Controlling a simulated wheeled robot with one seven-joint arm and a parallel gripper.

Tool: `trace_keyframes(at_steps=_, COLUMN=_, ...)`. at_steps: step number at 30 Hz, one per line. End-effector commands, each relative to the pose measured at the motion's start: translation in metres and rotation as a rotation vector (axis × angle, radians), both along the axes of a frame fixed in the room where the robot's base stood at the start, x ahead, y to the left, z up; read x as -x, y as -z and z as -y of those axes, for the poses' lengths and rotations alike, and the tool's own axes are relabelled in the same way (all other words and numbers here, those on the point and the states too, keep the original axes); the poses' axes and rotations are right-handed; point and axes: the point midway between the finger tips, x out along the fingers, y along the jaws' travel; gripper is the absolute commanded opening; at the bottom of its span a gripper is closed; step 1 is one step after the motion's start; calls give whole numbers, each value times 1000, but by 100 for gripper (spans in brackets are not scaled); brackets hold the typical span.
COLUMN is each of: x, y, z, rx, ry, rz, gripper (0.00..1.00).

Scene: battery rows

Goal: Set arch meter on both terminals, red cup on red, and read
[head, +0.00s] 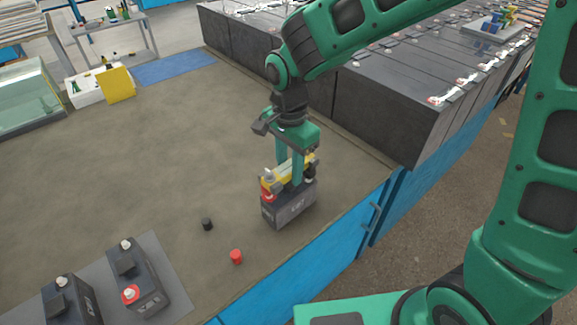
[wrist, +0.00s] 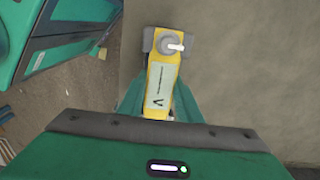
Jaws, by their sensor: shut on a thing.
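My gripper (head: 291,168) is shut on the yellow arch meter (head: 272,181), directly over a dark grey battery (head: 290,207) on the brown bench mat. In the wrist view the meter (wrist: 157,106) shows a pale dial face with a V mark and a grey round end with a white tab. A red part shows at the meter's left end, at the battery's top; I cannot tell whether it is the red cup or the terminal's red ring. Finger and meter hide the terminals, so contact is unclear. The dial's reading is too small to tell.
A black cap (head: 207,224) and a red cap (head: 236,257) lie loose left of the battery. Two more batteries (head: 137,277) (head: 70,300) stand on a grey mat (head: 172,272) at lower left. Large battery rows (head: 390,110) stand behind, right. The mat's middle is clear.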

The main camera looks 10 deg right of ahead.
Motion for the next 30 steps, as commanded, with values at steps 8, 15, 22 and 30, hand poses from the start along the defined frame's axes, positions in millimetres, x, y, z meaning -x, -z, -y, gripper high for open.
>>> trace_keyframes(at_steps=8, x=0, y=6, z=0, rx=1, ry=-1, rz=-1, gripper=0)
trace_keyframes(at_steps=15, x=0, y=11, z=0, rx=0, ry=-1, rz=0, gripper=0)
trace_keyframes(at_steps=22, x=0, y=16, z=0, rx=0, ry=-1, rz=0, gripper=0)
trace_keyframes(at_steps=30, x=0, y=21, z=-1, rx=0, ry=-1, rz=0, gripper=33)
